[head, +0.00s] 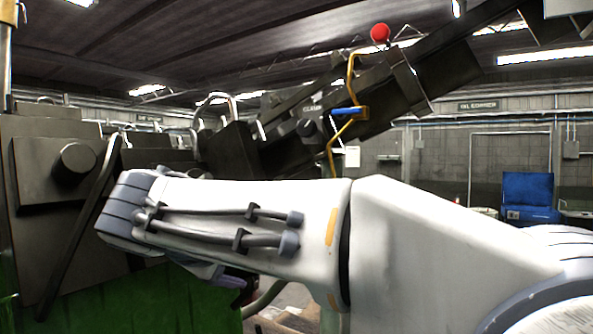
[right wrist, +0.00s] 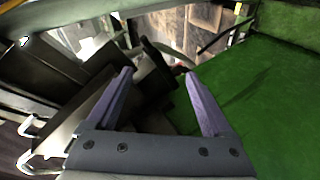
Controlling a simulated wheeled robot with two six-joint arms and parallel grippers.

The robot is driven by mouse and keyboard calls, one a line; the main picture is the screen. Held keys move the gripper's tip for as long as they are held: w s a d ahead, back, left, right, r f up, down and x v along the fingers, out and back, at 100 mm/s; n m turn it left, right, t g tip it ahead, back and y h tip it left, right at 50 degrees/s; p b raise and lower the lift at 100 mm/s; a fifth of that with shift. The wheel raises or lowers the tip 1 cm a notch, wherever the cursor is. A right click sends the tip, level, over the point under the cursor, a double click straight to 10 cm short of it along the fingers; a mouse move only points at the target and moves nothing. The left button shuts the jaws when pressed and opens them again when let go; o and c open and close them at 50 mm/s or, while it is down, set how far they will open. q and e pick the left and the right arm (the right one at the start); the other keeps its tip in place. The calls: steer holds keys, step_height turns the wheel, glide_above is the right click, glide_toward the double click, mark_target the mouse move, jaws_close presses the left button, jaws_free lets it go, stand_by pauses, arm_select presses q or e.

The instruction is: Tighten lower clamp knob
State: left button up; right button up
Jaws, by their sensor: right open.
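A dark round knob (head: 307,128) sits beside the "CLAMP" label on the inclined black bar in the head view. A larger dark round knob (head: 75,163) sticks out of the machine's block at the left. I cannot tell which one is the lower clamp knob, or whether another is hidden behind my arm. My right arm crosses the head view and mostly hides its gripper. In the right wrist view my right gripper (right wrist: 161,84) is open, its two purple fingers apart, with dark machine parts beyond and nothing visibly held. My left gripper is in neither view.
The green machine base (head: 60,300) lies below the arm at the left; a green surface (right wrist: 260,85) fills the right of the wrist view. A dark slanted lever (head: 80,225) runs down the machine front. A red ball (head: 380,33) and blue handle (head: 346,113) are above.

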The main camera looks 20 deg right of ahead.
step_height(320, 180, up, 13)
steer(key=w+d+m+t+h, duration=0.1)
steer(key=d+m+t+h, duration=0.1)
steer(key=m+h, duration=0.15)
steer(key=m+h+p, duration=0.1)
steer(key=m+h, duration=0.2)
glide_toward(305, 127)
steer(key=w, duration=0.1)
steer(key=shift+g+h, duration=0.35)
steer(key=shift+g, duration=0.05)
steer(key=p+x, duration=0.2)
steer(key=x, duration=0.7)
steer(key=shift+d+r, duration=0.1)
steer(key=shift+d, duration=0.15)
steer(key=shift+s+a+f+m+b, duration=0.1)
steer(key=shift+f+m+b, duration=0.1)
steer(key=shift+m+b, duration=0.35)
steer(key=shift+a+f+m+b, duration=0.2)
steer(key=shift+m+b, duration=0.25)
steer(key=shift+m, duration=0.15)
steer(key=m+b, duration=0.1)
steer(key=m, duration=0.2)
steer(key=shift+f+m+b, duration=0.15)
steer(key=shift+m+b, duration=1.45)
steer(key=shift+m, duration=0.5)
steer(key=shift+r+m, duration=0.4)
steer(key=shift+m, duration=0.4)
steer(key=shift+c, duration=0.3)
